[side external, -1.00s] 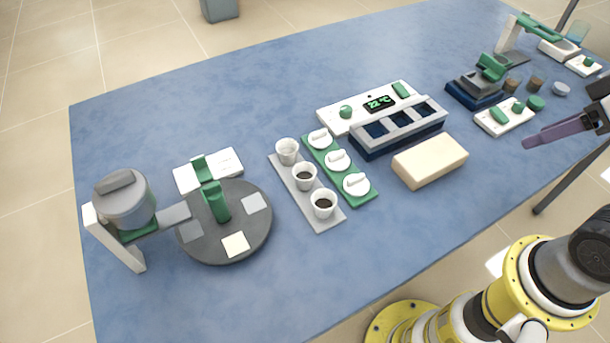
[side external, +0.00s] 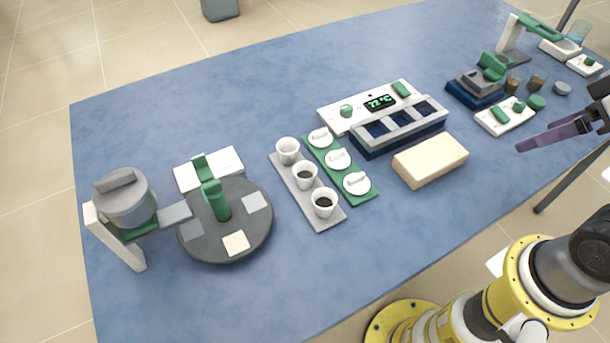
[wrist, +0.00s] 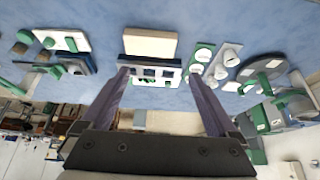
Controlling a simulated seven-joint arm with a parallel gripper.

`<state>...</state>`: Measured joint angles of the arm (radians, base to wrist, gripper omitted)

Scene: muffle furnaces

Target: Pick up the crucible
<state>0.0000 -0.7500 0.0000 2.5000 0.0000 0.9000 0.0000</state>
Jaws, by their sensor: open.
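Three white crucibles stand upright on a grey strip (side external: 279,172): the back crucible (side external: 287,150), the middle crucible (side external: 305,175) and the front crucible (side external: 323,202). The middle and front ones have dark contents; the back one looks pale inside. Beside them, a green tray (side external: 363,197) carries three white lids (side external: 338,159). My gripper (side external: 519,143) is at the right edge, far from the crucibles and above the table. In the wrist view my gripper (wrist: 162,78) has its two purple fingers wide apart with nothing between them. The crucibles (wrist: 230,58) show small at upper right there.
A dark blue block with openings (side external: 398,132) and a cream block (side external: 431,160) lie between my gripper and the crucibles. A white panel with a green display (side external: 331,121) is behind. A round grey turntable (side external: 252,232) stands left. The front table is clear.

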